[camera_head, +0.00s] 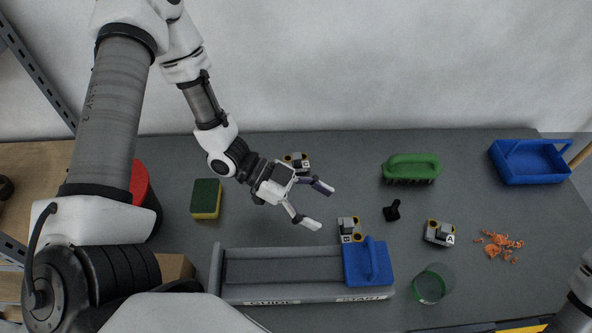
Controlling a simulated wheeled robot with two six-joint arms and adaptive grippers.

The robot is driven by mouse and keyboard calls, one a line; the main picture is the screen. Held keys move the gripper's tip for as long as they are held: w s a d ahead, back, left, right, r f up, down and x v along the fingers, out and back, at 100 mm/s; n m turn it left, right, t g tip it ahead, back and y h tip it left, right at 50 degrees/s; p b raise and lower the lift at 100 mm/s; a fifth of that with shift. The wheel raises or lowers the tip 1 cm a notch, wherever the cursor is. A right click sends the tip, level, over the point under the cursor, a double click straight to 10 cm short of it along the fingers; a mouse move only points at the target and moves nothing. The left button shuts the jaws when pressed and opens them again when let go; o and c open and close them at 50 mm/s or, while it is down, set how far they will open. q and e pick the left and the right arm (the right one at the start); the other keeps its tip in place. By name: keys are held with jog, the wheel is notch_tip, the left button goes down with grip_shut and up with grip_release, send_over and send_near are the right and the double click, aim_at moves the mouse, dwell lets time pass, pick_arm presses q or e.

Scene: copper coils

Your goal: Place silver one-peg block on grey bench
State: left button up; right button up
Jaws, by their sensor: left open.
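Three small silver-grey blocks with brassy round parts stand on the grey bench (300,325). One block (299,160) is at the back, partly behind my left gripper. A second block (347,226) stands beside the guide's blue end. A third block (439,232), marked A, is further right. Their pegs are too small to count, so I cannot tell which is the one-peg block. My left gripper (318,205) is open and empty, its fingers pointing right between the first two blocks. My right gripper is out of view; only part of that arm shows at the right edge.
A grey guide (270,252) with a blue handled slider (368,262) lies at the front. A yellow-green sponge (206,199), green brush (411,167), small black item (392,210), green-tinted glass (432,285), orange scraps (498,244) and blue tray (530,161) surround free bench.

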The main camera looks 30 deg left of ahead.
pick_arm(q)
jog(key=p+v, duration=0.2)
jog(key=v, duration=0.4)
jog(key=shift+a, duration=0.25)
jog(key=shift+r, duration=0.15)
